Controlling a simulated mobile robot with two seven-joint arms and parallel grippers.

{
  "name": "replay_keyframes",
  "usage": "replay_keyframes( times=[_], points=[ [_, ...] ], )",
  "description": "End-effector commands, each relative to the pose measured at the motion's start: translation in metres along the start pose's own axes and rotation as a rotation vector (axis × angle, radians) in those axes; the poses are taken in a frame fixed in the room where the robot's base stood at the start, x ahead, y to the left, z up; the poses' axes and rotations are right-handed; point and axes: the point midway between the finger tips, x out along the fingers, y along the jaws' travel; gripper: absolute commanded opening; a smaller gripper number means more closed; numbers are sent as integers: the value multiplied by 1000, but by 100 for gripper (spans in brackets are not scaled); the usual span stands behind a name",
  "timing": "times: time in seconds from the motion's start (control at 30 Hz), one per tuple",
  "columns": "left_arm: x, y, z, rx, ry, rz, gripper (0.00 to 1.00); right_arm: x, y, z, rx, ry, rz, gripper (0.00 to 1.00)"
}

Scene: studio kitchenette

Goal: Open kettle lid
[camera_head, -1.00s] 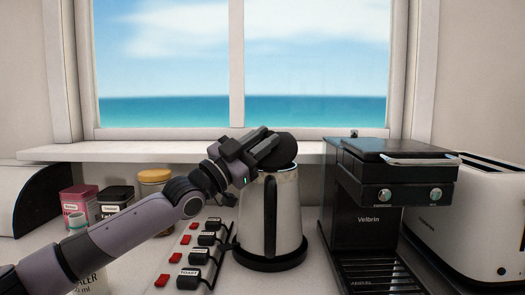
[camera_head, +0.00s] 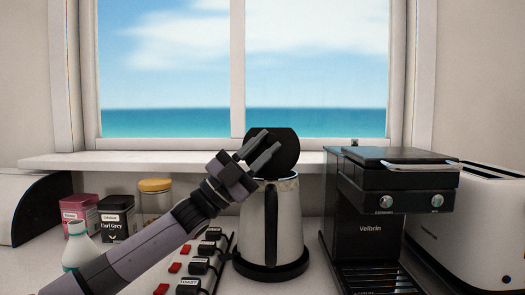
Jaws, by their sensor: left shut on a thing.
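The white kettle (camera_head: 287,222) stands upright on its black base in the middle of the counter, its dark handle facing me. Its black round lid (camera_head: 284,152) is tipped up steeply at the back of the rim, and the kettle's top shows open in front of it. My left gripper (camera_head: 264,152) reaches in from the left above the kettle. It is shut on the lid, its fingers at the lid's left side; the exact contact is partly hidden. My right gripper is not in view.
A power strip (camera_head: 164,288) with red switches and black plugs lies left of the kettle. The black coffee machine (camera_head: 367,232) and white toaster (camera_head: 467,225) stand to the right. Tea tins (camera_head: 117,213), a yellow-lidded jar (camera_head: 155,203) and a bottle (camera_head: 78,247) stand left.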

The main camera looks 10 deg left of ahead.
Motion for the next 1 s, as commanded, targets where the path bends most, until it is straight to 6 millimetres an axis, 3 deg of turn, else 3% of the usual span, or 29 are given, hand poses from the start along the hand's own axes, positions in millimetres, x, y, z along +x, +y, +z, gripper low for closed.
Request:
replay_keyframes(
  times=[0.47,0.5,0.53,1.0],
  points=[
    [0,0,-1,9,9,1,0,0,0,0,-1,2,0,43],
    [0,0,-1,9,9,1,37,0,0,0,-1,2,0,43],
    [0,0,-1,8,9,1,47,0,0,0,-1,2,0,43],
    [1,-1,-1,8,9,1,49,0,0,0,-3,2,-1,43]
  ],
)
